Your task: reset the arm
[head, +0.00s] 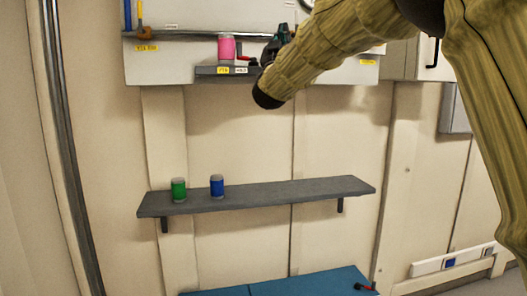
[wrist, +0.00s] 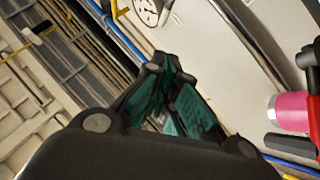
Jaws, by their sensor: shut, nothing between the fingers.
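My gripper (head: 278,44) is at the end of my raised arm in the head view, high up in front of the wall panel and just right of a pink can (head: 226,47). In the wrist view my gripper (wrist: 166,72) has its dark fingers with teal pads together, with nothing held between them. The pink can (wrist: 292,112) is at the right edge of the wrist view, apart from the fingers. My arm comes in from the upper right of the head view and hides part of the panel.
The pink can stands on a small dark ledge (head: 207,71) with labels. Below, a grey wall shelf (head: 285,194) holds a green can (head: 179,190) and a blue can (head: 217,186) at its left; its right side is clear. A blue surface (head: 300,284) lies lower.

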